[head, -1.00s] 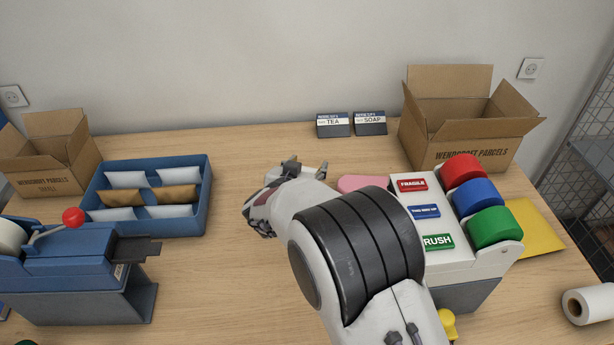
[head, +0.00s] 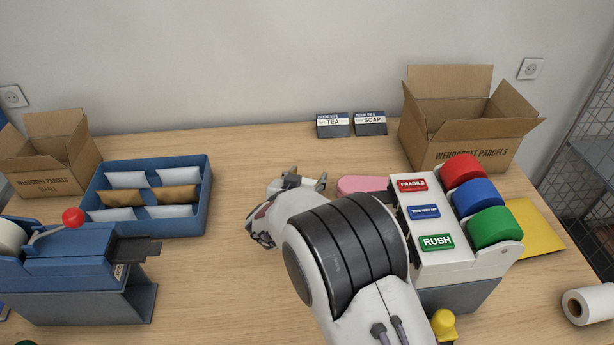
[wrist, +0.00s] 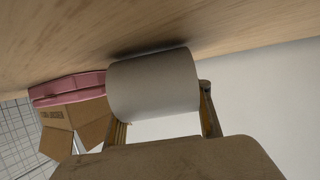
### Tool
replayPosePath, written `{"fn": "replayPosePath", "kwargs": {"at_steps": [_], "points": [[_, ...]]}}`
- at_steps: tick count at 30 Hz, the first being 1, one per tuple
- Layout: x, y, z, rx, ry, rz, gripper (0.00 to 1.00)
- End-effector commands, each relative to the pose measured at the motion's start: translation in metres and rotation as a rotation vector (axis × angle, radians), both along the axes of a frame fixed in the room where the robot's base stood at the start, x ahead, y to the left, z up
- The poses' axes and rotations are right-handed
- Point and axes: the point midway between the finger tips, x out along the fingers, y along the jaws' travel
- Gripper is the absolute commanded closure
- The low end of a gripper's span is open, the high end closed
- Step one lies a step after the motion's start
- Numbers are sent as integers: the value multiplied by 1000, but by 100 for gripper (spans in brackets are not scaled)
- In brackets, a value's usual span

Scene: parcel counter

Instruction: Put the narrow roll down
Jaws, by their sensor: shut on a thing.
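The narrow roll (wrist: 152,85) is a plain pale cylinder, seen close up in the wrist view. My gripper (wrist: 162,112) is shut on it, with one finger at each end. The roll lies on its side close to the wooden tabletop, with a dark shadow along it; I cannot tell whether it touches. In the head view my gripper (head: 296,184) is over the middle of the counter, left of the pink item, and my arm largely hides the roll there.
A pink item (head: 362,185) and a label dispenser (head: 430,255) stand right of my gripper. A blue tray (head: 205,210) of packets and a blue machine (head: 75,250) are left. An open carton (head: 470,150) stands behind right. Another white roll (head: 588,304) lies far right. Counter behind my gripper is clear.

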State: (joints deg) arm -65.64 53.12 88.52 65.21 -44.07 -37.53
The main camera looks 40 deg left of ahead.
Motion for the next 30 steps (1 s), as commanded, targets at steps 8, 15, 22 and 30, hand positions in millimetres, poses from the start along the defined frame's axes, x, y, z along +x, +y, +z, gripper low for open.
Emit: {"fn": "replayPosePath", "kwargs": {"at_steps": [8,15,22,30], "points": [[0,0,-3,-1,0,0,35],[0,0,-3,0,0,0,35],[0,0,1,1,0,0,35],[-16,-6,8,-1,0,0,35]]}}
